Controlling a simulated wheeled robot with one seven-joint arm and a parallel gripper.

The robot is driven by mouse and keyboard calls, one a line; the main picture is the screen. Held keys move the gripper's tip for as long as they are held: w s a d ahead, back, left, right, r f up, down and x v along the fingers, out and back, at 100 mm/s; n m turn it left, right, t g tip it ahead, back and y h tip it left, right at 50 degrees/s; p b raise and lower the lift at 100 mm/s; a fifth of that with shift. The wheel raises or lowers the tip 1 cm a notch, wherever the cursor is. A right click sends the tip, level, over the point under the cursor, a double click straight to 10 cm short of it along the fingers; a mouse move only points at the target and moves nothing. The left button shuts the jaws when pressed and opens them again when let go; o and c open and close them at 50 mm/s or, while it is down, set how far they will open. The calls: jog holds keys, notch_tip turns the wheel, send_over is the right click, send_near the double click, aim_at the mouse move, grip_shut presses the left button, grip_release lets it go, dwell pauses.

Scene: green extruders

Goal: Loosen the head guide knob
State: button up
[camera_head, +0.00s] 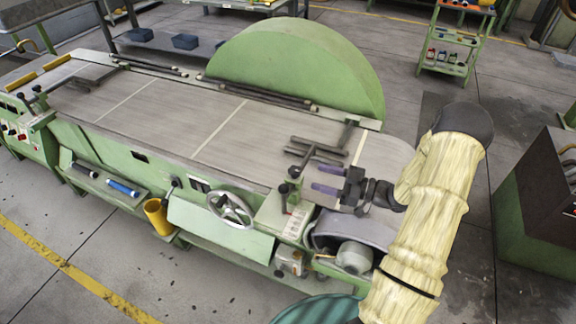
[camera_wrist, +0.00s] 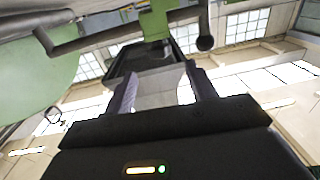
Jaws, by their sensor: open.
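A green machine (camera_head: 225,125) with a long grey bed fills the head view. Near its right end stands a head guide post with black knobs (camera_head: 284,188) and dark bars (camera_head: 315,150) above it. Which knob is the head guide knob I cannot tell for sure. My gripper (camera_head: 318,179) is open and empty, its two purple fingers pointing left towards the post, apart from the knobs as far as I see. In the wrist view my gripper (camera_wrist: 163,92) shows spread fingers, with a dark block (camera_wrist: 150,58) and a ball-ended bar (camera_wrist: 205,42) beyond them.
A large green half-round guard (camera_head: 300,70) rises behind the bed. A handwheel (camera_head: 231,209) and a yellow cup (camera_head: 157,215) are at the front. A motor (camera_head: 354,257) sits below my gripper. A green trolley (camera_head: 452,45) stands at the back right.

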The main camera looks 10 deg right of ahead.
aim_at(294, 173)
jog(key=p+x, duration=0.3)
jog(key=x, duration=0.8)
jog(key=shift+c, duration=0.3)
jog(key=c, duration=0.9)
